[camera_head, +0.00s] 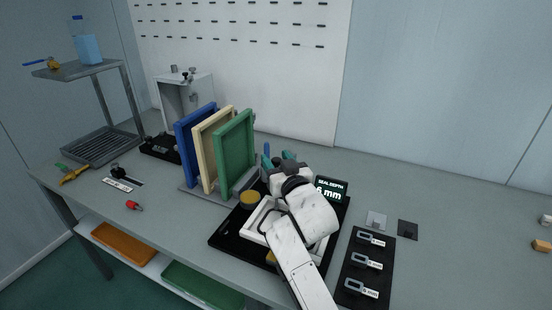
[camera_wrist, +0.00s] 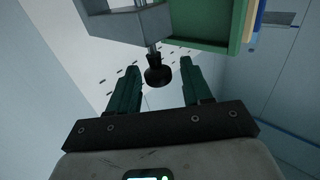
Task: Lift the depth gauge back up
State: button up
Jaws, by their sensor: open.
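My gripper (camera_head: 277,160) is open over the black fixture base, its green fingers pointing away toward the back wall. In the wrist view its two fingers (camera_wrist: 160,66) stand apart, with a black round knob (camera_wrist: 158,77) between or just beyond their tips. The knob sits on a thin metal rod (camera_wrist: 149,48) that runs to a grey block (camera_wrist: 125,22); this looks like the depth gauge. I cannot tell whether the fingers touch the knob. In the head view my arm hides the gauge.
Blue (camera_head: 193,142), cream (camera_head: 213,148) and green (camera_head: 235,148) panels stand upright in a rack left of my gripper. A white frame (camera_head: 259,215) lies on the black base (camera_head: 226,240). A black board (camera_head: 353,285) with several tagged pieces lies at right. The right tabletop is mostly clear.

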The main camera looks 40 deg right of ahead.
jog(key=shift+w+d, duration=0.15)
jog(key=shift+w, duration=0.15)
jog(key=shift+c, duration=0.2)
grip_shut()
dwell(0.3)
